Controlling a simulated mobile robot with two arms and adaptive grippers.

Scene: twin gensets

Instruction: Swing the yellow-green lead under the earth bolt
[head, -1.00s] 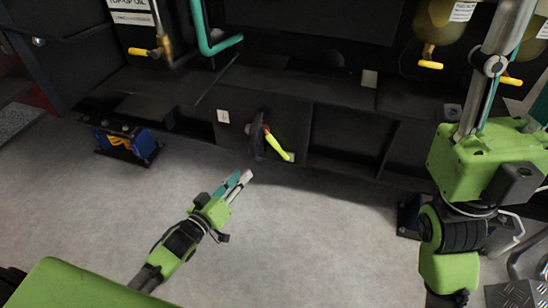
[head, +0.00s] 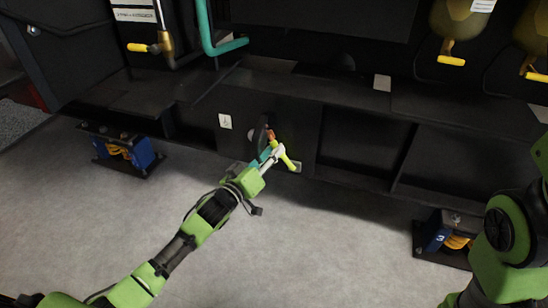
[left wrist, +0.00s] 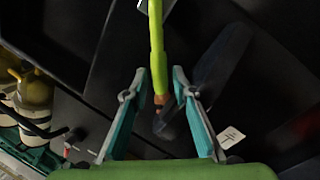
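The yellow-green lead (head: 286,158) hangs at the dark frame panel, slanting down to the right in the head view. In the left wrist view the lead (left wrist: 156,45) comes in from the top and ends in a copper-coloured lug (left wrist: 158,100). My left gripper (head: 271,153) is at the panel beside the lead. In the left wrist view its two teal fingers (left wrist: 160,74) stand apart on either side of the lead, with gaps showing. A small dark tip shows by the lug; I cannot tell whether it is the earth bolt. My right gripper is out of view.
A dark strap-like part (head: 259,130) is beside the lug. A white label (head: 225,121) is on the panel to the left. Grey floor (head: 300,235) in front is clear.

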